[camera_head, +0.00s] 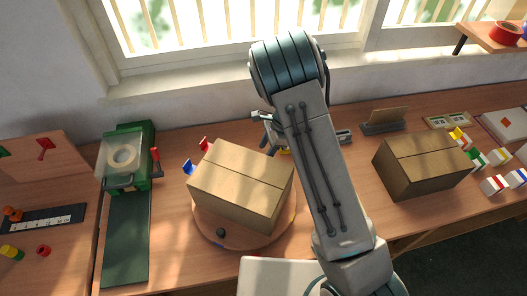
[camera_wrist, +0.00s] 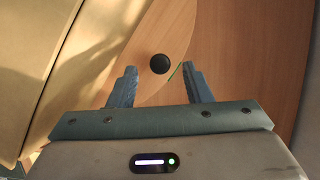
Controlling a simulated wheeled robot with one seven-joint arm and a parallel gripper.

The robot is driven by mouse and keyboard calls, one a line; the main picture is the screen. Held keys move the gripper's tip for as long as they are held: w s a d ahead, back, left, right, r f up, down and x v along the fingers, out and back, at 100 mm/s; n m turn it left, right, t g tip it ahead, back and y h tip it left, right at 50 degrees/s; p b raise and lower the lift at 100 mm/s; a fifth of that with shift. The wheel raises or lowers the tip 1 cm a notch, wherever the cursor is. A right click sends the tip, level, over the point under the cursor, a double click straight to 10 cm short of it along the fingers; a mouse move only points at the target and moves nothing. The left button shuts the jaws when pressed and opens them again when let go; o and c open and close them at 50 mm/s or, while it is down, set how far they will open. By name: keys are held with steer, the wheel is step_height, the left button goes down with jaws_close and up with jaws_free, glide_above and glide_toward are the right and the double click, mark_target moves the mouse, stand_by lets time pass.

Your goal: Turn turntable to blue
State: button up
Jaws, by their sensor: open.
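The turntable (camera_head: 284,222) is a round wooden disc on the bench with a large closed cardboard box (camera_head: 240,185) on it. A dark knob (camera_head: 220,232) stands on its near rim. A blue marker (camera_head: 188,167) and a red marker (camera_head: 205,145) stand at its far left, and a yellow marker (camera_head: 285,151) shows partly behind the box. My gripper (camera_head: 266,138) is behind the box, partly hidden by my arm. In the wrist view my gripper (camera_wrist: 158,72) is open, with a black knob (camera_wrist: 160,64) on the disc's rim between its fingertips, apart from both.
A green machine (camera_head: 128,165) with a tape-like ring stands left of the turntable. A second cardboard box (camera_head: 420,165) stands right, beside several small coloured-lidded boxes (camera_head: 490,158). A white panel (camera_head: 275,278) is at the near edge. The window wall closes off the back.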

steer(key=shift+x, duration=1.35)
jaws_close()
steer(key=shift+w, duration=0.1)
